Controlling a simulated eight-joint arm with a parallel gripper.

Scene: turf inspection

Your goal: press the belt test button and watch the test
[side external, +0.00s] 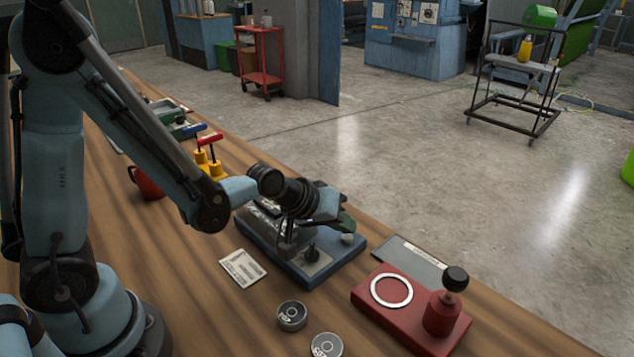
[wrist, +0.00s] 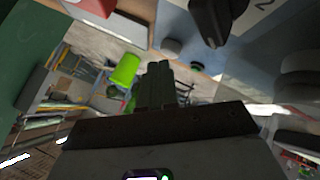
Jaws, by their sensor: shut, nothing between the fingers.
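A blue-based test device (side external: 335,262) stands on the wooden bench, partly hidden behind my gripper. A black knob (side external: 312,253) stands on a pale plate at its front, and a pale round knob (side external: 347,238) shows at its right. I cannot tell which part is the belt test button. My gripper (side external: 348,224) is over the device's right part, close to the pale knob; contact cannot be told.
A red block with a white ring and black-knobbed post (side external: 420,318) stands right of the device. Two round metal weights (side external: 292,315) and a printed card (side external: 242,267) lie in front.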

